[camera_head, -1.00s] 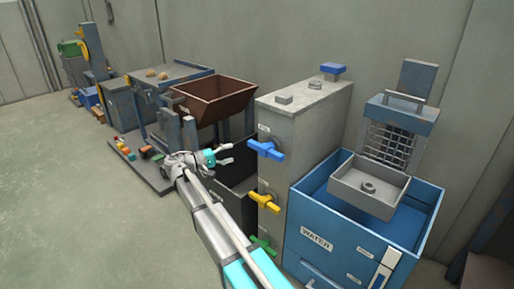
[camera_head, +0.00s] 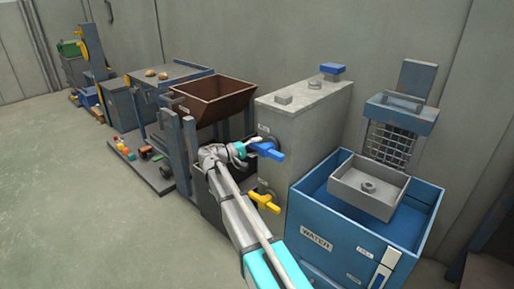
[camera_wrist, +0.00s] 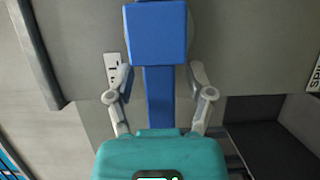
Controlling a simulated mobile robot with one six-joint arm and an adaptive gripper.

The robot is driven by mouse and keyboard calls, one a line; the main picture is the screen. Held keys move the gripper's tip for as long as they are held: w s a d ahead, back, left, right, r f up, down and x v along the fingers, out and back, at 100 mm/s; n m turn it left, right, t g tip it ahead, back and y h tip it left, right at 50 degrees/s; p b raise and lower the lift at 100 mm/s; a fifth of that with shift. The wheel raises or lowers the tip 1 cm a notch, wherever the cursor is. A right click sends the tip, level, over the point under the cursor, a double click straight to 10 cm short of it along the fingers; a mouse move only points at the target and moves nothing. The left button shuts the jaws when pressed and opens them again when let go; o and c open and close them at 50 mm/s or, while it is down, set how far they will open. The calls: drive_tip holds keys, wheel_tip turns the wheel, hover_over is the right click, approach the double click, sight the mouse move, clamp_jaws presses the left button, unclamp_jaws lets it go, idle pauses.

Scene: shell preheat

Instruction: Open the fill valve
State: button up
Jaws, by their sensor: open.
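A grey upright cabinet (camera_head: 300,115) carries a blue valve handle (camera_head: 268,151) high on its front and a yellow valve handle (camera_head: 264,202) below it. The small labels beside them are too small to read, so I cannot tell which is the fill valve. My gripper (camera_head: 243,147) is at the left of the blue handle. In the wrist view, the blue handle (camera_wrist: 158,35) runs between the two open fingers of my gripper (camera_wrist: 160,85), with its wide end beyond the fingertips. I cannot tell whether either finger touches it. The cabinet's lower front is hidden behind my arm.
A blue tank marked WATER (camera_head: 318,240) stands right of the cabinet, with a grey tray (camera_head: 366,187) above it. A brown hopper (camera_head: 213,98) stands behind to the left. Open floor (camera_head: 70,200) lies at the left.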

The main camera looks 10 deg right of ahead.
clamp_jaws()
idle(0.4)
drive_tip(key=shift+d, duration=0.3)
